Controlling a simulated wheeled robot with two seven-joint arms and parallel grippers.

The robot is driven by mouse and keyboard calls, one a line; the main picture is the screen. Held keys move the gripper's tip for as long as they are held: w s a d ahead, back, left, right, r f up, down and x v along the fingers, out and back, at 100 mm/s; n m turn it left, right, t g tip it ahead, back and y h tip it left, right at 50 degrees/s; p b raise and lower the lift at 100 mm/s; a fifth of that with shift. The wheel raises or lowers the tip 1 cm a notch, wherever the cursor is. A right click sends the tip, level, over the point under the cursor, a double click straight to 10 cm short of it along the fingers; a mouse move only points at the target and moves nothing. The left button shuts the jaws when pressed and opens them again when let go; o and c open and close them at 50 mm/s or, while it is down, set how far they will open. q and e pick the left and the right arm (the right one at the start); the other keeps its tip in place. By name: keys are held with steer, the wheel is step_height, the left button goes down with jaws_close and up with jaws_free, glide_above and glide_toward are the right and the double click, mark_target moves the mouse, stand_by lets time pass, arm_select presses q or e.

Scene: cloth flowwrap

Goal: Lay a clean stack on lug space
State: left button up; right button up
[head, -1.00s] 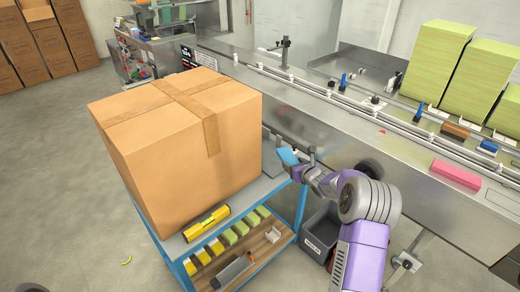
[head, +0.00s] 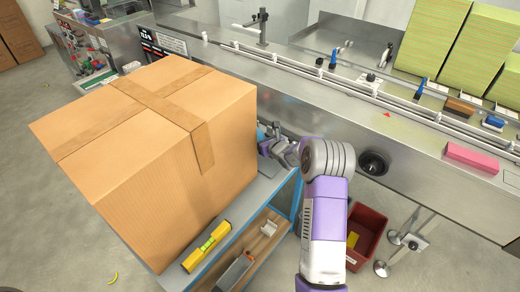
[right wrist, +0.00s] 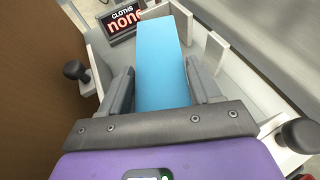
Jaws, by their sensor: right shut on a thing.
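My right gripper (head: 275,141) is beside the far right side of the big carton, close to the conveyor edge. In the right wrist view it (right wrist: 160,95) is shut on a flat light-blue stack (right wrist: 162,62), which sticks out forward between the fingers. Pale upright walls (right wrist: 213,55) stand around the stack's far end; I cannot tell whether it touches them. A black sign (right wrist: 124,19) reading "CLOTHS none" stands just beyond. In the head view the stack is mostly hidden. The long conveyor (head: 330,75) runs across behind the gripper. My left gripper is not in view.
A large taped carton (head: 150,130) fills the left of the blue-framed cart (head: 262,205), with a yellow level (head: 206,246) in front. A pink block (head: 472,160) lies on the machine's edge. Tall green stacks (head: 437,38) stand at right. A red bin (head: 367,235) is on the floor.

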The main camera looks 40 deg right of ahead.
steer(key=shift+w+f+b, duration=0.1)
steer(key=shift+f+b, duration=0.4)
steer(key=shift+f, duration=1.9)
steer(key=shift+f, duration=0.15)
steer(key=o, duration=0.7)
steer(key=shift+o, duration=0.2)
